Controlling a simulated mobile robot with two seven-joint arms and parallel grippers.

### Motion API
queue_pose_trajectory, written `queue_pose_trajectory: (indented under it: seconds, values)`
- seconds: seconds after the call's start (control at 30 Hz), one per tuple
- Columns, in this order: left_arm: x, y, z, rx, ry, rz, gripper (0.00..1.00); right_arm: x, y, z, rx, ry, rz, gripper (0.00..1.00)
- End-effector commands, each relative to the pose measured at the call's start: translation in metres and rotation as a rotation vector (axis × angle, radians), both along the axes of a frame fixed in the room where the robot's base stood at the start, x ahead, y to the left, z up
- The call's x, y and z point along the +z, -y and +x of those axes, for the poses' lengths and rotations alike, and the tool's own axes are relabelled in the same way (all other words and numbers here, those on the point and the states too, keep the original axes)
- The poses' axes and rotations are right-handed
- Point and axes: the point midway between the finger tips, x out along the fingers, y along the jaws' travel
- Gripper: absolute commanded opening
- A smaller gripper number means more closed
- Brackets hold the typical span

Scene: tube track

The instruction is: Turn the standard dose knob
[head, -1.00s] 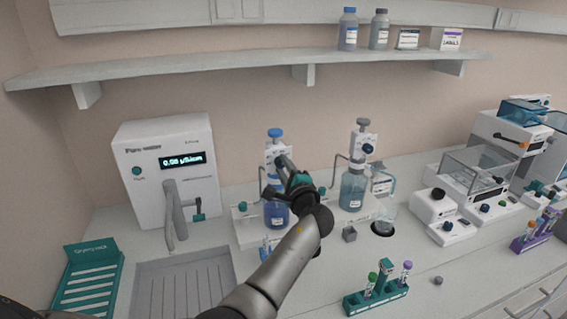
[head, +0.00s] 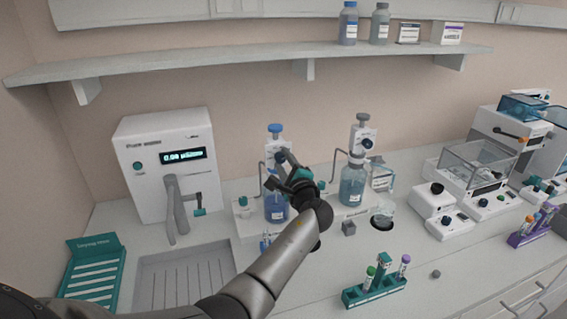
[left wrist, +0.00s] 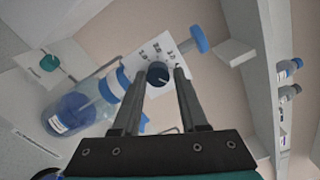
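The dose knob (left wrist: 157,74) is a dark blue round knob on a white numbered plate (left wrist: 168,55), on the blue-capped dispenser bottle (head: 276,207). The bottle, with blue liquid, also shows in the left wrist view (left wrist: 82,108). My left gripper (head: 281,157) is in front of this plate and hides the knob in the head view. In the left wrist view its two fingers (left wrist: 160,72) stand apart on either side of the knob, with a visible gap at the right finger. Whether the left finger touches the knob I cannot tell. My right gripper is not in view.
A second dispenser bottle (head: 352,187) with a grey cap and its own knob (head: 367,143) stands close on the right. A water unit (head: 165,160) and sink tray (head: 185,283) are on the left. A teal tube rack (head: 375,291) stands in front. A shelf (head: 230,62) runs above.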

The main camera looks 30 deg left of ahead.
Motion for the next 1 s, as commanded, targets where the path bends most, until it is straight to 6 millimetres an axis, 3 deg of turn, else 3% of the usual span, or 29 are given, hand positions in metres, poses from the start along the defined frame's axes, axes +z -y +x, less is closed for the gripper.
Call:
queue_pose_trajectory:
  seconds: [0.17,0.57,1.0]
  values:
    - [-0.001,0.0,0.0,0.001,0.0,-0.002,0.64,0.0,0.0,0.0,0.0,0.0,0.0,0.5]
    - [-0.003,0.007,-0.006,0.001,-0.002,-0.004,0.64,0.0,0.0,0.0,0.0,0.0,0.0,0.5]
    - [-0.003,0.065,-0.056,-0.002,-0.001,-0.006,0.64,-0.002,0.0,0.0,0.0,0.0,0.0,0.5]
